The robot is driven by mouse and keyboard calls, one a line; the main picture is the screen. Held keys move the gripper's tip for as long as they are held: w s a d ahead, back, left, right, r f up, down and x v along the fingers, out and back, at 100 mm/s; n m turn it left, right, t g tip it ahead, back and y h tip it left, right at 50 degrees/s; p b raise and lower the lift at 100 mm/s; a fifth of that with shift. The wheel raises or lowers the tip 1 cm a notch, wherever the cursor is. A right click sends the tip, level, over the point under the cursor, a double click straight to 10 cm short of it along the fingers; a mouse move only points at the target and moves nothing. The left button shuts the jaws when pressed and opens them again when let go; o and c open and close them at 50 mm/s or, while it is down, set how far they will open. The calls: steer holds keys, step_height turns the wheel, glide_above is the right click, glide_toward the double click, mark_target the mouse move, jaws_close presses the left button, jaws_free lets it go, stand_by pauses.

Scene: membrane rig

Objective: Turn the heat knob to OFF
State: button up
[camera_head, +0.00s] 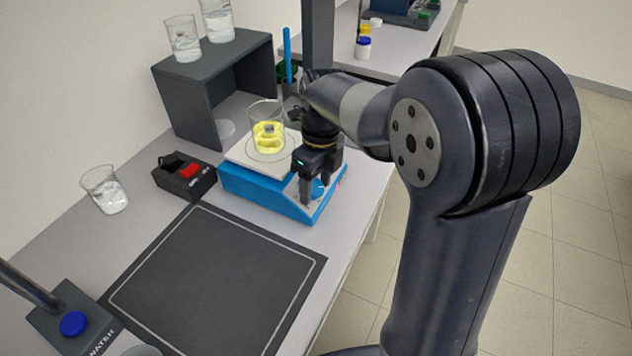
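A blue hotplate (262,194) with a pale square top stands on the bench. A glass beaker (267,127) with yellow liquid sits on its top plate. My gripper (309,192) points down at the hotplate's right front control side, with its fingers low against that panel. The heat knob's setting and most of the panel are hidden behind my gripper. Whether the fingers are closed on a knob cannot be made out.
A black box with a red switch (189,170) lies left of the hotplate. A dark shelf (184,101) carries two beakers behind it. Another beaker (105,190) stands at the left. A black mat (212,284) lies bare in front. The bench edge runs close at the right.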

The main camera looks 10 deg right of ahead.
steer(key=c, duration=0.7)
steer(key=shift+c, duration=0.2)
